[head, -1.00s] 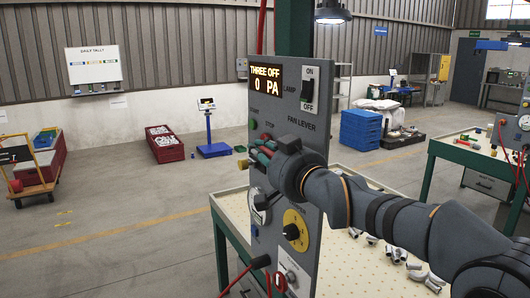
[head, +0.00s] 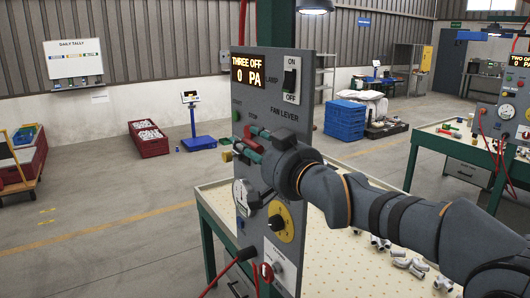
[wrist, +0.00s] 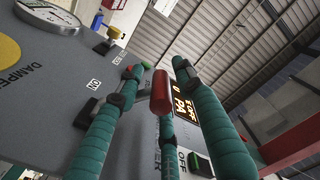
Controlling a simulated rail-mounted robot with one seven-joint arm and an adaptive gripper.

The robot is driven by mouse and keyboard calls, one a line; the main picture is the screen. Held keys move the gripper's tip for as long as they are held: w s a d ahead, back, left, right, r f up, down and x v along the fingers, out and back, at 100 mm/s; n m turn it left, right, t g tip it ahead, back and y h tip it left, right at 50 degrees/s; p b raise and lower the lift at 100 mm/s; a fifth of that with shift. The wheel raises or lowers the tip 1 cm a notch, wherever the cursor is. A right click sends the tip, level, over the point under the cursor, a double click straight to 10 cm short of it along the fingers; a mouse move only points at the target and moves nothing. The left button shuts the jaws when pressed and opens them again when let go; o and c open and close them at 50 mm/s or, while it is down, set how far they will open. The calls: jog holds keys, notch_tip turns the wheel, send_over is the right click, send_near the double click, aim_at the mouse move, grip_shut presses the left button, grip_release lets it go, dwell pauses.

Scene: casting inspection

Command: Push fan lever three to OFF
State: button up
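The grey fan panel (head: 262,105) stands upright on the green-framed bench, its display (head: 248,69) reading "THREE OFF 0 PA". The red lever handle (wrist: 160,92) shows between my gripper's fingertips in the wrist view, with narrow gaps at its sides. My gripper (head: 250,145) has teal fingers and is at the panel face, below the FAN LEVER label. It also shows in the wrist view (wrist: 158,70), its fingers spread apart. I cannot tell whether a finger touches the handle.
The lamp switch (head: 290,80) is above the lever. The yellow damper dial (head: 281,222) and a white gauge (head: 243,197) are below. Metal castings (head: 408,263) lie on the bench top (head: 340,270). Another panel (head: 507,100) stands at the right, reading "TWO OFF".

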aim_at(261, 149)
jog(key=v, duration=0.8)
jog(key=shift+s+d+r, duration=0.15)
jog(key=shift+s+d, duration=0.05)
jog(key=shift+s, duration=0.2)
jog(key=shift+w, duration=0.1)
